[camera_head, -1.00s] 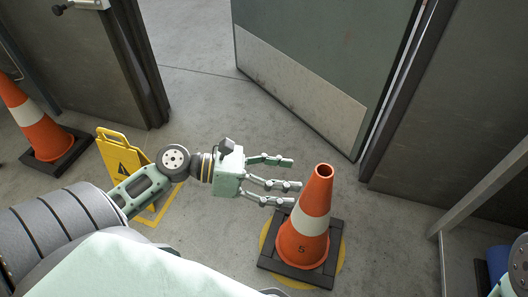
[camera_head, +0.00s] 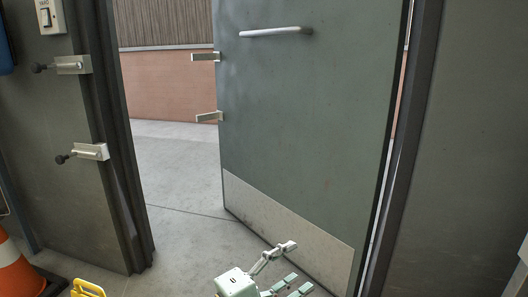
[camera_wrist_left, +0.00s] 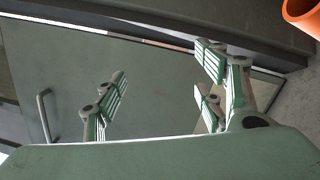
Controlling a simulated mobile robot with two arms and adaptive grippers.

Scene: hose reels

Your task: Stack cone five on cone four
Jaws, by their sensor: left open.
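My left gripper (camera_head: 290,268) is at the bottom of the head view, its fingers spread and empty in front of the door. In the left wrist view its fingers (camera_wrist_left: 163,82) are apart with nothing between them. An orange rim (camera_wrist_left: 305,12), which looks like the top of a cone, shows at the top right corner there, apart from the fingers; its number is hidden. An orange and white cone (camera_head: 14,268) stands at the left edge of the head view, partly cut off, with no number visible. My right gripper is out of view.
A grey-green door (camera_head: 300,130) stands ajar behind my left gripper, with a pale kick plate (camera_head: 285,222) and a handle (camera_head: 276,32). A yellow sign (camera_head: 88,288) shows at the bottom left. Open concrete floor (camera_head: 185,235) lies by the doorway.

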